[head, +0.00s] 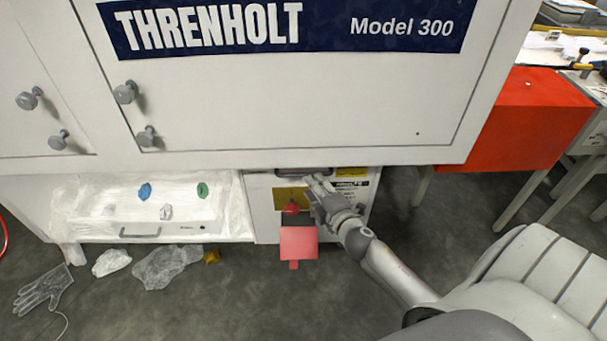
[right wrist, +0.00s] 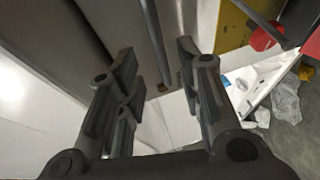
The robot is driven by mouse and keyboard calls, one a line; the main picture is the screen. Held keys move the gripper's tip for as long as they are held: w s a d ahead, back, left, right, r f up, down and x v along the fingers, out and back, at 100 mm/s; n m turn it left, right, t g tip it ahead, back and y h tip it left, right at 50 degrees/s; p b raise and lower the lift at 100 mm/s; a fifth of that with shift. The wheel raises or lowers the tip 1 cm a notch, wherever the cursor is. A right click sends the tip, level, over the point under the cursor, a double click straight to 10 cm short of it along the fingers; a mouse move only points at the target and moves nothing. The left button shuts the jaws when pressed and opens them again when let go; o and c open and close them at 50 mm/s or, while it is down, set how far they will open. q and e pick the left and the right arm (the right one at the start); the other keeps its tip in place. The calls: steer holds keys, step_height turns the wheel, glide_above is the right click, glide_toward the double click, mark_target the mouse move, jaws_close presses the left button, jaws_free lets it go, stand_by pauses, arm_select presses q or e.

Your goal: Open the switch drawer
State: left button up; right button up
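A white cabinet unit (head: 262,220) stands under the big machine, with a yellow panel (head: 284,194), red knob (head: 292,208) and hanging red plate (head: 298,243). It could be the switch drawer, but I cannot read its label. A grey bar like a handle runs along its top, partly hidden under the machine. My right gripper (head: 318,186) is at this top edge, right of the knob. In the right wrist view, its fingers (right wrist: 158,75) are apart with a grey bar (right wrist: 156,42) between them; contact is unclear. My left gripper is out of view.
The machine's overhanging body (head: 290,110) is close above my right gripper. A plastic-covered drawer (head: 95,231) with a handle is at left. A clear glove (head: 43,290) and crumpled film (head: 165,266) lie on the floor. A red-sided table (head: 525,120) stands at right.

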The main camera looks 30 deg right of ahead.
mark_target(305, 175)
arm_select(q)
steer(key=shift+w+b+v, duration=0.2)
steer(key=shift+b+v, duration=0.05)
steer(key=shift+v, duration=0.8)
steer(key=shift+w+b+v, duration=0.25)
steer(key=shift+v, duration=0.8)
arm_select(e)
steer(key=shift+x, duration=3.55)
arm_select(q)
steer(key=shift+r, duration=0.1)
arm_select(e)
jaws_close()
